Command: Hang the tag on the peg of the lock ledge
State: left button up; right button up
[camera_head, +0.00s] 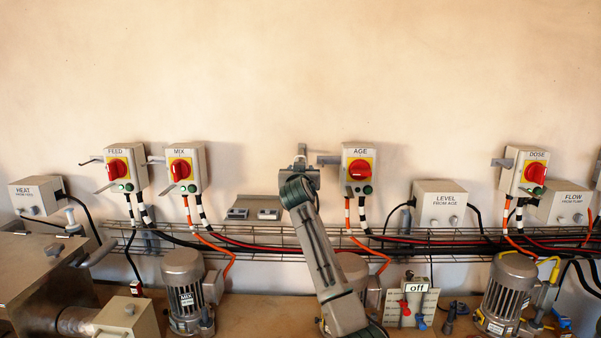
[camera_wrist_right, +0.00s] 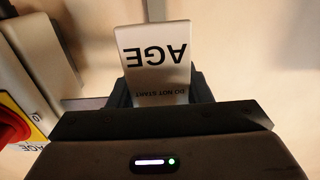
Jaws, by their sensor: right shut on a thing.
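My right gripper (camera_head: 300,163) is raised near the wall, just left of the AGE switch box (camera_head: 358,170) and its grey ledge (camera_head: 328,160). It is shut on a pale tag (camera_wrist_right: 156,75) reading "AGE" and "DO NOT START", upside down in the right wrist view. In the head view the tag is hard to make out above the jaws. In the wrist view the grey ledge (camera_wrist_right: 84,103) sticks out from the box toward the gripper, with a gap between it and the tag. I cannot make out the peg clearly. My left gripper is not in view.
FEED (camera_head: 126,170), MIX (camera_head: 186,169) and DOSE (camera_head: 524,172) boxes hang on the wall. A wire cable tray (camera_head: 290,237) runs below. An "off" board (camera_head: 408,308) with red and blue pieces stands on the bench. The wall above is clear.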

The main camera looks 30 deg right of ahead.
jog(key=o, duration=1)
jog(key=shift+o, duration=0.2)
jog(key=b+v, duration=0.5)
jog(key=v, duration=0.5)
jog(key=shift+s+a, duration=0.3)
jog(key=shift+f, duration=0.15)
